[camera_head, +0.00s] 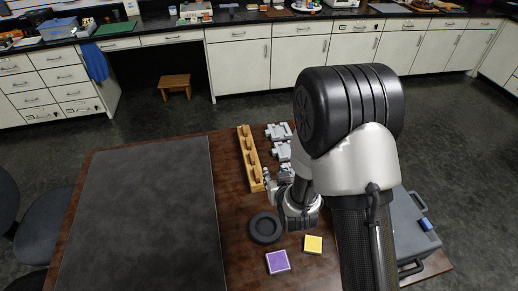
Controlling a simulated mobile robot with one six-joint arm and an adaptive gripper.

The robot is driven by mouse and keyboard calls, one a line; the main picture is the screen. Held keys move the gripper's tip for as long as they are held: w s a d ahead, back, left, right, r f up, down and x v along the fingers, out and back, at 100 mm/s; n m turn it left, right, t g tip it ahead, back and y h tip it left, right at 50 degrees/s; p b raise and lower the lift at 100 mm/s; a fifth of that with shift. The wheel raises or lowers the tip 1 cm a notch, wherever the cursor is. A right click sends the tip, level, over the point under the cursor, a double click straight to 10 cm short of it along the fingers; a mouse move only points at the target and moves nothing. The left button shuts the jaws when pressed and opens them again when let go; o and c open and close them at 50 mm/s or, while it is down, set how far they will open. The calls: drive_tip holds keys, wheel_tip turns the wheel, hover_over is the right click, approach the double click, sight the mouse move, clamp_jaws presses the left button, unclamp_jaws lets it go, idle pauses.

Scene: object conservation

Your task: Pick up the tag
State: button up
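No thing is clearly recognisable as a tag. A purple square (278,262) and a smaller yellow square (313,244) lie flat on the brown table (232,250), near its front edge. My gripper (277,178) is small and partly hidden by my own arm. It is over the table, beside the lower end of a wooden rack (249,158) and beyond both squares. Its fingers are too small to show whether they are apart or hold anything.
A black round dish (265,228) sits left of my wrist. Grey metal pieces (280,131) stand right of the rack. A large dark mat (145,215) covers the table's left side. A grey case (412,230) is at right, partly behind my arm.

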drive_tip(key=t+y, duration=0.1)
approach(257, 174)
drive_tip(key=shift+n+t, duration=0.3)
drive_tip(key=shift+n, duration=0.1)
drive_tip(key=b+x, duration=0.1)
drive_tip(key=x, duration=0.2)
drive_tip(key=b+x, duration=0.2)
drive_tip(key=x, duration=0.1)
drive_tip(key=b+x, duration=0.1)
drive_tip(key=x, duration=0.2)
drive_tip(key=shift+f, duration=0.3)
drive_tip(key=shift+c, duration=0.5)
clamp_jaws()
